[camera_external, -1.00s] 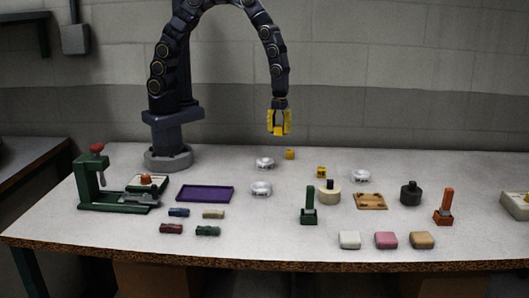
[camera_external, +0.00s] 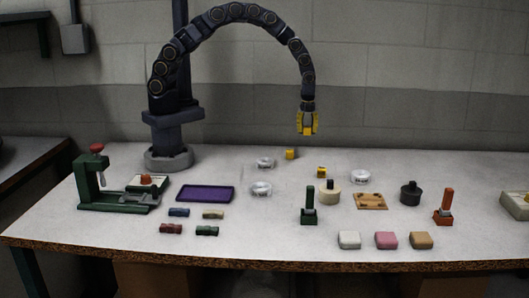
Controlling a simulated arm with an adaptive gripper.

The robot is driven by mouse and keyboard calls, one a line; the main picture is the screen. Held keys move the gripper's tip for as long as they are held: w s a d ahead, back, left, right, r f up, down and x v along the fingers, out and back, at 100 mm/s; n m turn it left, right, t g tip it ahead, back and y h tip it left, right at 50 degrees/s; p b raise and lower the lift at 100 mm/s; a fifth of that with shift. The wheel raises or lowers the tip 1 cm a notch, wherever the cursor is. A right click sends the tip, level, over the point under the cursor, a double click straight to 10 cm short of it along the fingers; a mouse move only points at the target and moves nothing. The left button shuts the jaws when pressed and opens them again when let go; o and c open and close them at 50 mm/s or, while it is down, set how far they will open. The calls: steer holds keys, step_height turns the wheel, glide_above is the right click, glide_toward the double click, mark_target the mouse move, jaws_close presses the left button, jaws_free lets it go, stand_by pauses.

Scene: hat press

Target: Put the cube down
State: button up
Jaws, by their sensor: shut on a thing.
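My gripper (camera_external: 307,127) has yellow fingers and hangs in the air above the back middle of the table. It is shut on a small yellow cube (camera_external: 307,130), which is hard to tell apart from the fingers. Two other small yellow cubes rest on the table: one at the back (camera_external: 291,154), below and a little left of my gripper, and a dark-marked one (camera_external: 322,171), below and a little right of it.
Silver round tins (camera_external: 262,188) stand left and right of the cubes. A purple tray (camera_external: 205,193) and a green press (camera_external: 118,195) are at the left. The table's back strip is mostly clear.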

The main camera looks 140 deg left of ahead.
glide_above(318, 159)
steer(key=f, duration=0.3)
steer(key=s+f, duration=0.1)
steer(key=shift+d+f, duration=0.2)
steer(key=shift+f, duration=0.15)
steer(key=shift+w+a+f, duration=0.35)
steer(key=shift+f, duration=1.7)
steer(key=shift+f, duration=0.1)
steer(key=o, duration=0.7)
steer(key=shift+c, duration=0.2)
step_height(318, 159, up, 12)
steer(key=shift+r, duration=0.15)
